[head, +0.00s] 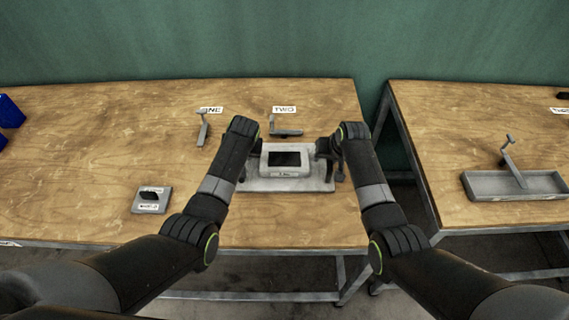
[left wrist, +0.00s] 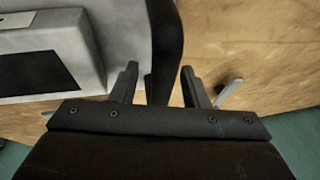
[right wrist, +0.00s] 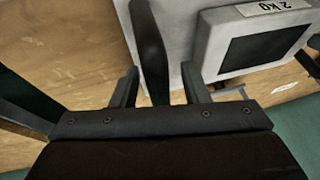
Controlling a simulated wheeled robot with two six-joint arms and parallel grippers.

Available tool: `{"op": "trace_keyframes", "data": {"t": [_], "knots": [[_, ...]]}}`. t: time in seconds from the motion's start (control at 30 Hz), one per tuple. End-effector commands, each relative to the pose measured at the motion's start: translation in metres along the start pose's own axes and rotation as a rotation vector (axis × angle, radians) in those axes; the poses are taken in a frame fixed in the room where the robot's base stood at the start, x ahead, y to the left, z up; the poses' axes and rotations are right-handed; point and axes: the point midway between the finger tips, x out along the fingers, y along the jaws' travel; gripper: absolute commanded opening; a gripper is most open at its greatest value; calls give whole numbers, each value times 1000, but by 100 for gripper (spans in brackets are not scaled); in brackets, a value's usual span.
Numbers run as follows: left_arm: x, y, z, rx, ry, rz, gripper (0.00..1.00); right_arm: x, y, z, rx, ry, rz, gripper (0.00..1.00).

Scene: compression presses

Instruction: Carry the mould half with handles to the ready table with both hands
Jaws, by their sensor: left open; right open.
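The mould half (head: 248,185) is a pale grey plate with a raised block and a dark recess, lying on the left wooden table. Black handles stand at its left and right sides. My left gripper (left wrist: 160,85) is open, with the left handle (left wrist: 165,40) between its fingers. My right gripper (right wrist: 160,85) is open, with the right handle (right wrist: 149,45) between its fingers. In the head view the right gripper (head: 328,150) is at the plate's right side; my left arm largely hides the left gripper. A "2 KG" label (right wrist: 272,8) shows on the block.
The left table (head: 80,150) holds a small grey plate with a black knob (head: 150,207), two metal clamps (head: 203,130) (head: 286,132) by labels ONE and TWO, and blue bins (head: 10,112). A gap separates the right table (head: 450,130), which holds a grey tray (head: 490,193).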

Motion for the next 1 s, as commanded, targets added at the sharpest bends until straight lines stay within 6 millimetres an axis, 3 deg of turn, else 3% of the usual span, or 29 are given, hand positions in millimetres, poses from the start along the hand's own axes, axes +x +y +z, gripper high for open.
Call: {"op": "trace_keyframes", "data": {"t": [0.4,0.7,1.0], "knots": [[4,0,0,-1,0,0,40,3,0,0,0,0,0,40],[3,0,0,-1,0,0,1,3,0,0,0,0,0,1],[3,0,0,-1,0,0,0,3,0,0,0,0,0,0]]}}
